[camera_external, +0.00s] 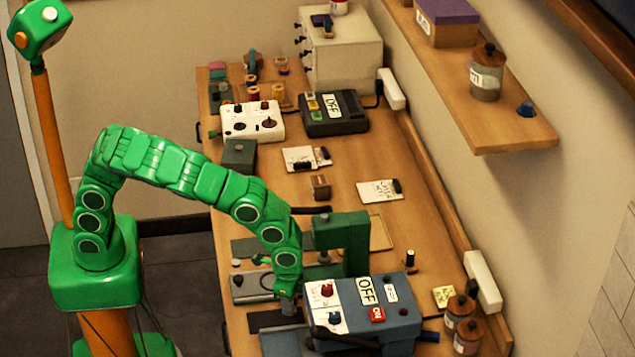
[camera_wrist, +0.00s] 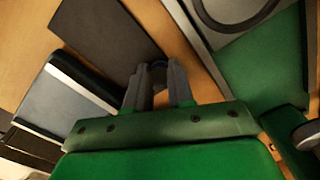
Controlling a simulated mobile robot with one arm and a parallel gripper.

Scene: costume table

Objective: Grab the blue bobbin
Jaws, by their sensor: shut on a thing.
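My gripper (camera_wrist: 158,84) points down at the table in the wrist view, with its two grey fingers close together. It is shut on a small dark, rounded thing (camera_wrist: 158,72) between the fingertips. Its colour is too dim to tell for sure whether it is the blue bobbin. In the external view my gripper (camera_external: 288,305) is low over the front of the table, just left of the blue control box (camera_external: 395,306); the held thing is hidden there. A small blue thing (camera_external: 525,109) lies on the wall shelf, far from my gripper.
A green machine (camera_external: 345,245) stands right behind my gripper, and the blue box with OFF and ON labels is close on its right. Dark flat pads lie around the fingers. Jars (camera_external: 468,338) stand at the right edge. Cards lie mid-table.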

